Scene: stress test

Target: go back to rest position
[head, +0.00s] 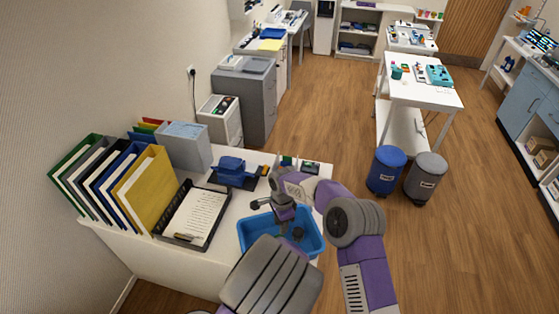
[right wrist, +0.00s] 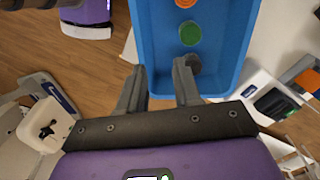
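My right gripper (head: 284,212) is over the blue tray (head: 248,234) on the white table. In the right wrist view its two fingers (right wrist: 160,76) stand apart with nothing held between them. The blue tray (right wrist: 162,40) lies beyond the fingertips there. Inside the tray are a green round piece (right wrist: 190,33), an orange round piece (right wrist: 185,3) and a dark grey round piece (right wrist: 196,63) partly hidden by the right-hand finger. I cannot tell the exact gap between fingertips and tray. My left gripper is not in view.
On the table (head: 226,206), left of the tray, are a black paper tray (head: 180,238), several upright binders (head: 150,190) and a blue device (head: 236,170). Two bins, blue (head: 387,170) and grey (head: 425,178), stand on the floor to the right. Open wooden floor (head: 330,110) lies beyond.

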